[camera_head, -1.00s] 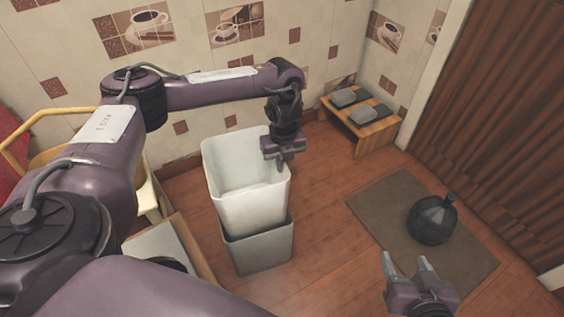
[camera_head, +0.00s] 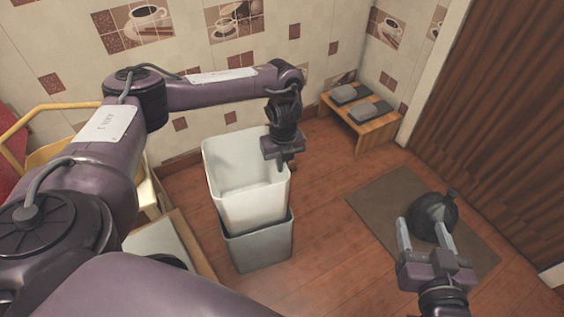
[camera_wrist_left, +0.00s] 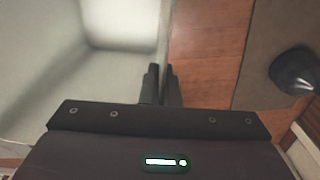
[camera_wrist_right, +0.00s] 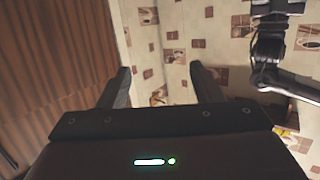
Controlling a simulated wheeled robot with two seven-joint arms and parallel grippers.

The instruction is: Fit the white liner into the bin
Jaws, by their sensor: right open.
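The white liner (camera_head: 248,209) is upright, with its lower end at the mouth of the grey bin (camera_head: 258,249) on the floor. Most of the liner stands above the bin's rim; how far its bottom reaches inside is hidden. My left gripper (camera_head: 283,167) is shut on the liner's right rim, pointing down. In the left wrist view the fingers (camera_wrist_left: 162,85) pinch the wall of the liner (camera_wrist_left: 70,75). My right gripper (camera_head: 424,236) is open and empty, in front of a dark round jug at the right. Its spread fingers (camera_wrist_right: 163,88) show in the right wrist view.
The dark jug (camera_head: 431,214) stands on a brown mat (camera_head: 375,209). A small wooden bench (camera_head: 374,134) with grey items is by the back wall. A yellow-railed chair (camera_head: 45,158) is at the left. Floor between bin and mat is clear.

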